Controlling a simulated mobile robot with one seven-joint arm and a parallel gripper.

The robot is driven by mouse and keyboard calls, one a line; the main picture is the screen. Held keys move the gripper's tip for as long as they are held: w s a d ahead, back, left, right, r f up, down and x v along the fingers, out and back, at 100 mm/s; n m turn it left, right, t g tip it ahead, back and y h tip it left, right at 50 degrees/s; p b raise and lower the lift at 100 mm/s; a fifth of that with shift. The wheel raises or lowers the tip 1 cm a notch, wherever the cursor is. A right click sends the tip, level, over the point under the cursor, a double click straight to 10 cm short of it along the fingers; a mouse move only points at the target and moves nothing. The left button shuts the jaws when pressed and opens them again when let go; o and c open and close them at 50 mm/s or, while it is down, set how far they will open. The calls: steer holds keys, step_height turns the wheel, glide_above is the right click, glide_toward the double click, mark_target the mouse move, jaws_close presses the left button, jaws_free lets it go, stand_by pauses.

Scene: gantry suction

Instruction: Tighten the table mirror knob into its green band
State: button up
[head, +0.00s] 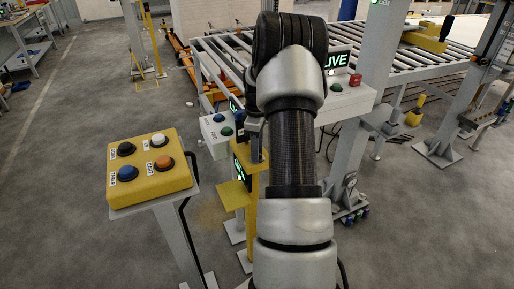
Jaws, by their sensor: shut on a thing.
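My gripper (254,131) shows only in part, left of my forearm, pointing down over the top of a yellow post (251,208). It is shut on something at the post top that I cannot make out. My own arm covers much of this area. The table mirror knob and its green band cannot be told apart here. A dark display with green marks (240,172) sits just below, partly hidden by the post.
A yellow button box (150,184) with several coloured buttons stands at left on a grey stand. A grey box with a blue and a green button (215,146) is behind the post. A roller conveyor (385,66) and grey uprights stand behind. Open floor lies at left.

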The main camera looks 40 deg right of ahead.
steer(key=shift+m, duration=0.3)
steer(key=o, duration=1.1)
steer(key=shift+c, duration=0.2)
steer(key=shift+r, duration=0.1)
step_height(320, 180, up, 17)
steer(key=p, duration=0.2)
steer(key=shift+r, duration=0.2)
